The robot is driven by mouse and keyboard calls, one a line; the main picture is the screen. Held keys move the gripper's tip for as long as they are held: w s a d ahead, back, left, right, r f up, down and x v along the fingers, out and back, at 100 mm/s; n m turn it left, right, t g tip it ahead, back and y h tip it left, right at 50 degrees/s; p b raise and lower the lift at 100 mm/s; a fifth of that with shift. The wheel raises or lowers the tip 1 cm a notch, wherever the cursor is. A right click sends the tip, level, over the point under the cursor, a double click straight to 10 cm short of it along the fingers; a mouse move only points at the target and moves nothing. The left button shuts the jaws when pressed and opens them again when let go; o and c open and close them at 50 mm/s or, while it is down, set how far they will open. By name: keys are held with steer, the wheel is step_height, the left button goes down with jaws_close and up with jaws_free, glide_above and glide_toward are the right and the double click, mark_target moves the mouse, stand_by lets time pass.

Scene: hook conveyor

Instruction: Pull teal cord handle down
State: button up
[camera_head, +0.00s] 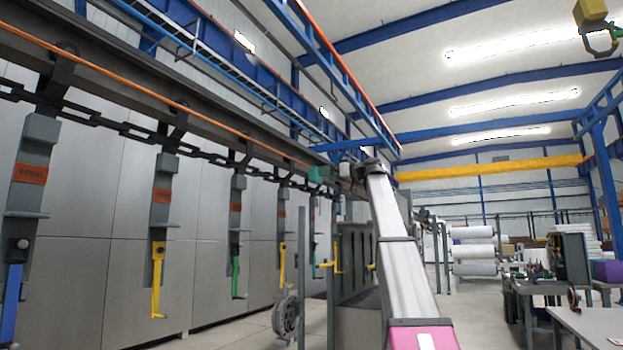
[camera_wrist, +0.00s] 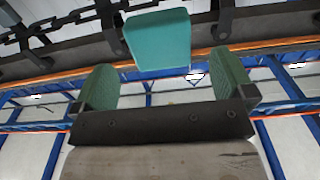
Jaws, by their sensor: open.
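The teal handle (camera_wrist: 158,38) is a block that fills the upper middle of the wrist view, just under the dark chain and rail. In the head view the teal handle (camera_head: 320,174) is a small block high on the conveyor line, beside the end of my arm. My gripper (camera_wrist: 166,80) has two green-padded fingers spread wide. The handle's lower edge lies between the fingertips in the picture, with gaps on both sides. I cannot tell how deep it sits between them. Nothing is gripped. In the head view the gripper is too small to make out clearly.
The conveyor rail (camera_head: 140,75) and chain (camera_head: 100,119) run overhead with an orange line along them. Several grey hangers (camera_head: 162,200) with coloured hooks hang below. Worktables (camera_head: 550,285) and white rolls (camera_head: 473,250) are at the right.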

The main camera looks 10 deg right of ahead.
mark_target(311, 177)
steer(key=x, duration=0.8)
steer(key=c, duration=1.3)
step_height(311, 177, down, 5)
steer(key=shift+f, duration=0.15)
steer(key=o, duration=1.3)
steer(key=v, duration=1.1)
